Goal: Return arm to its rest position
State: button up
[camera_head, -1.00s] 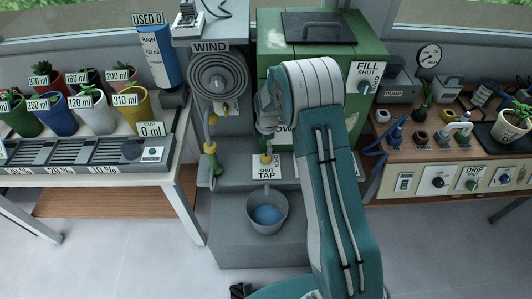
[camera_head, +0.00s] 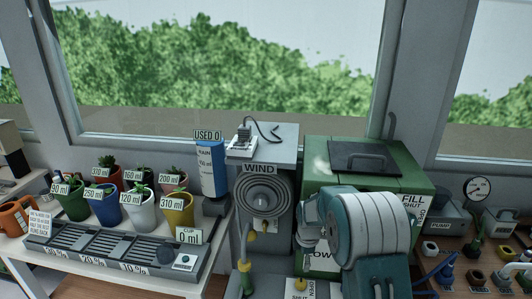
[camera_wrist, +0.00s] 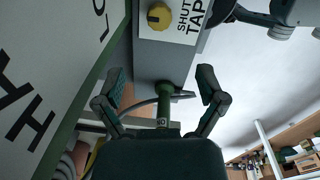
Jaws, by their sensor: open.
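My arm is folded up at the lower right of the head view, in front of the green tank (camera_head: 320,160). My gripper (camera_wrist: 160,85) shows in the wrist view with its two dark fingers spread apart and nothing between them. Its fingers are hidden in the head view. In the wrist view a panel with a yellow knob (camera_wrist: 159,16) and the word TAP lies beyond the fingertips. The side of the green tank with large letters fills the left of that view.
A bench on the left holds several labelled plant pots (camera_head: 178,208) and a grey slotted tray (camera_head: 110,250). A blue rain cylinder (camera_head: 211,170) and the wind coil (camera_head: 264,195) stand in the middle. A bench with a gauge (camera_head: 477,188) is at the right.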

jog(key=s+r+m+t, duration=0.1)
jog(key=s+r+m, duration=0.3)
jog(key=s+r, duration=0.5)
jog(key=s+r+m+t, duration=0.2)
jog(key=s+r+m, duration=0.3)
jog(key=r, duration=0.7)
jog(key=s+r+m+t, duration=0.1)
jog(key=s+m, duration=0.3)
jog(key=s, duration=0.5)
jog(key=s+r+m+t, duration=0.1)
jog(key=s+r+m, duration=0.2)
jog(key=s, duration=0.7)
jog(key=shift+s+r+m, duration=0.25)
jog(key=shift+m, duration=0.65)
